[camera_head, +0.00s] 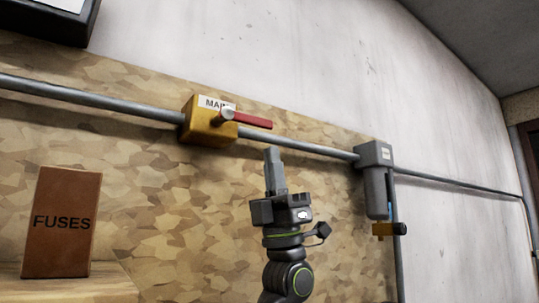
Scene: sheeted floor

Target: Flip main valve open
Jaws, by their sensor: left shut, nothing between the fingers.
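The main valve (207,128) is a yellow block on a grey pipe, with a white label reading "MAIN" partly covered. Its red lever (252,120) extends to the right from a grey pivot at the block's front, roughly in line with the pipe. My right gripper is not in view.
A grey pipe (85,97) runs along the chipboard-patterned wall panel (190,205). A brown "FUSES" box (61,222) stands on a wooden ledge (75,285) at lower left.

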